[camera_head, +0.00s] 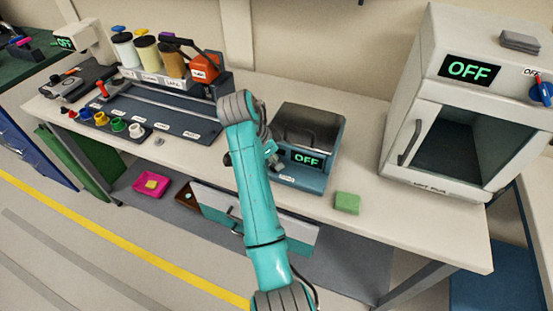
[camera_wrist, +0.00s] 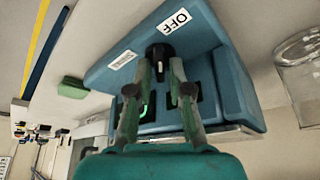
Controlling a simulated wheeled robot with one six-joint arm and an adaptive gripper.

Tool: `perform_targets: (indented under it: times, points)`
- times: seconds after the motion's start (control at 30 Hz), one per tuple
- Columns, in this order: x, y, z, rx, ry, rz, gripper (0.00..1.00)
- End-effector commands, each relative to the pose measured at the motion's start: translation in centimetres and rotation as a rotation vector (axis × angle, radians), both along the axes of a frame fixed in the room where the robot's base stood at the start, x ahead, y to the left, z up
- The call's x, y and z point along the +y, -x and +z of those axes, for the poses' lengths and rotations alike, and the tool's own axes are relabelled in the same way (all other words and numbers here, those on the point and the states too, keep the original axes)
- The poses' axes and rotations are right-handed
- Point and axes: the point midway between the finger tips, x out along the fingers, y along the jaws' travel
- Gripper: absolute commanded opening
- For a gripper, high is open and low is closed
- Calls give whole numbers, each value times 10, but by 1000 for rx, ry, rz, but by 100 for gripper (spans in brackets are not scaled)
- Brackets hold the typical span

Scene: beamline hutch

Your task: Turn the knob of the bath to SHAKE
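The bath (camera_head: 330,165) is a teal box with a dark metallic top and a lit green display (camera_head: 306,160) reading OFF. In the wrist view its teal front (camera_wrist: 105,62) shows upside down, with a black knob (camera_wrist: 160,52) beside a white OFF label (camera_wrist: 178,20). My gripper (camera_wrist: 160,66) is open and empty, its two fingers at either side of the knob's near edge. I cannot tell whether they touch it. The fingers partly hide the display in the wrist view. In the head view my arm and gripper (camera_head: 272,155) hide the knob.
A green block (camera_head: 347,203) lies on the bench right of the bath. A white oven-like cabinet (camera_head: 400,110) with an OFF display and blue knob stands further right. A dark rack (camera_head: 165,112) with bottles and coloured pieces stands left. The front bench (camera_head: 400,236) is clear.

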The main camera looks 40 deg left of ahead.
Motion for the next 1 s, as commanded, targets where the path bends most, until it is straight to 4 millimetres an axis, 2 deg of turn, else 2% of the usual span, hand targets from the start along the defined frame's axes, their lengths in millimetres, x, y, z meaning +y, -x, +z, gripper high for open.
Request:
perform_targets:
  times: [0.07, 0.53, 0.77, 1.0]
  points:
    - [0, 0, 0, 0, 0, 0, 0]
    - [-1, 0, 0, 0, -1, 52, 0]
    - [-1, 0, 0, 0, -1, 199, 0]
    - [-2, 0, 0, -1, -1, 420, 0]
